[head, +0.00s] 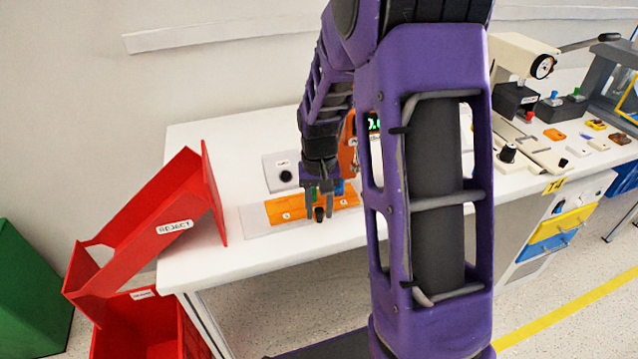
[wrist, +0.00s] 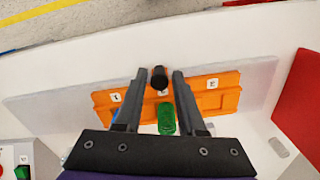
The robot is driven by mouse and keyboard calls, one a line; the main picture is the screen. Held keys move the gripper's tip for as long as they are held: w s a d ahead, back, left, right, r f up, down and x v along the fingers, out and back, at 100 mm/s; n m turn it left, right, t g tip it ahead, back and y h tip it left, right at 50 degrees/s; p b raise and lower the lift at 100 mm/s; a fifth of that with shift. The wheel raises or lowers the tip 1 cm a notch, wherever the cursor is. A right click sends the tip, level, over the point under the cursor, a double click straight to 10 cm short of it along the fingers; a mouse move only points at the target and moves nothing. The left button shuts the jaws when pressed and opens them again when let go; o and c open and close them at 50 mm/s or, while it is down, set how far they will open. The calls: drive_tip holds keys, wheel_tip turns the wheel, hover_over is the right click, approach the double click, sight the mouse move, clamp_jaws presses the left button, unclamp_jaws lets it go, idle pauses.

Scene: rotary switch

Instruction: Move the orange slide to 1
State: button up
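The orange slide (head: 284,208) is a flat orange bar on a pale plate near the table's front edge. It also shows in the wrist view (wrist: 228,96). A black knob (wrist: 159,78) stands up from its middle; in the head view the knob (head: 319,214) is low between my fingers. White labels sit left (wrist: 116,97) and right (wrist: 212,83) of the knob; the left one seems to read 1. A third label behind the knob is partly hidden. My gripper (wrist: 158,74) is open, its fingers on either side of the knob with small gaps visible. It also shows in the head view (head: 319,218).
A red REJECT bin (head: 172,226) leans at the table's left end. A white plate with a black button (head: 286,176) lies behind the slide. A green oval piece (wrist: 166,120) shows near my fingers. My arm hides the table's middle.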

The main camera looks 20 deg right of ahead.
wheel_tip(320, 180, up, 17)
drive_tip(key=p, duration=0.2)
drive_tip(key=shift+p, duration=0.4)
drive_tip(key=shift+f, duration=0.1)
